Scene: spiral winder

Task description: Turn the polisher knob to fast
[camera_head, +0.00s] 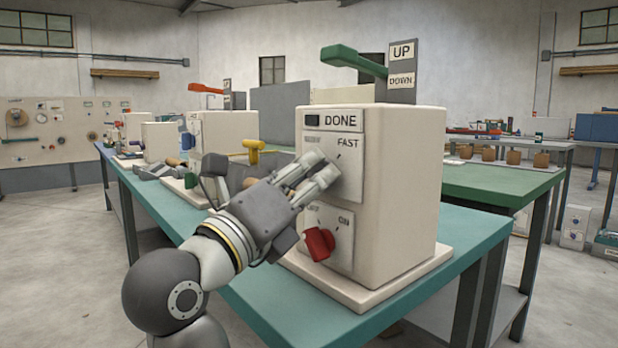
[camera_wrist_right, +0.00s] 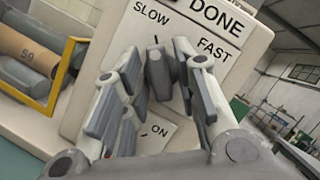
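The polisher is a cream box (camera_head: 385,190) with a DONE label on top of its front. Its dark grey speed knob (camera_wrist_right: 158,75) sits on the panel below the words SLOW and FAST. In the wrist view it stands upright, its upper end towards the tick mark on the SLOW side. My right gripper (camera_head: 318,172) is at the upper panel and hides the knob in the head view. In the wrist view its fingers (camera_wrist_right: 157,72) stand either side of the knob, with narrow gaps visible. My left gripper is not in view.
A red knob (camera_head: 319,243) by the ON label is just below my right gripper. A green lever (camera_head: 354,61) by UP and DOWN labels rises behind the box. More machines stand leftward along the teal table (camera_head: 262,308). A yellow part (camera_head: 254,147) is behind my gripper.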

